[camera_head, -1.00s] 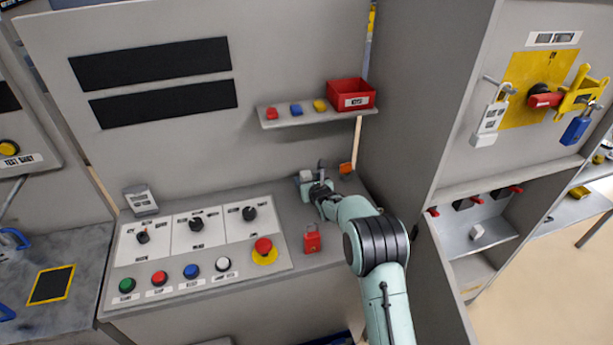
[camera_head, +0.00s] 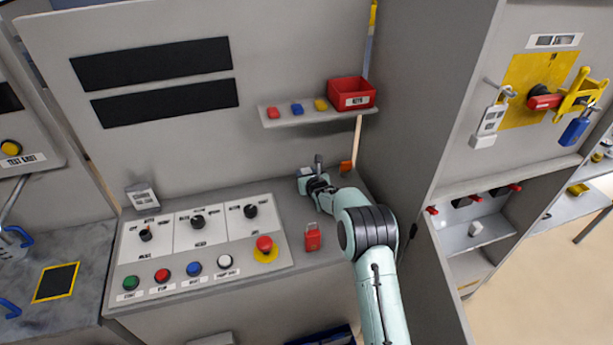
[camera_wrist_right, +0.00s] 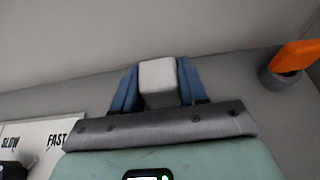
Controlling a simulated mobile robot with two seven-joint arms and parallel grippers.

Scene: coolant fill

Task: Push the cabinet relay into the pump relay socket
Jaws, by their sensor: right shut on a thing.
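My right gripper (camera_head: 308,176) is at the back right corner of the grey console. In the wrist view its two blue fingers (camera_wrist_right: 160,84) are shut on a light grey block (camera_wrist_right: 158,78), which looks like the cabinet relay. The relay's underside and the pump relay socket are hidden, so I cannot tell how far the relay is seated. My left gripper is not in view.
A shelf with a red bin (camera_head: 352,93) hangs above the gripper. An orange-handled item (camera_wrist_right: 296,56) stands close on its right. A red padlock (camera_head: 312,237) and red emergency button (camera_head: 265,244) are nearer. A cabinet wall (camera_head: 408,110) bounds the right side.

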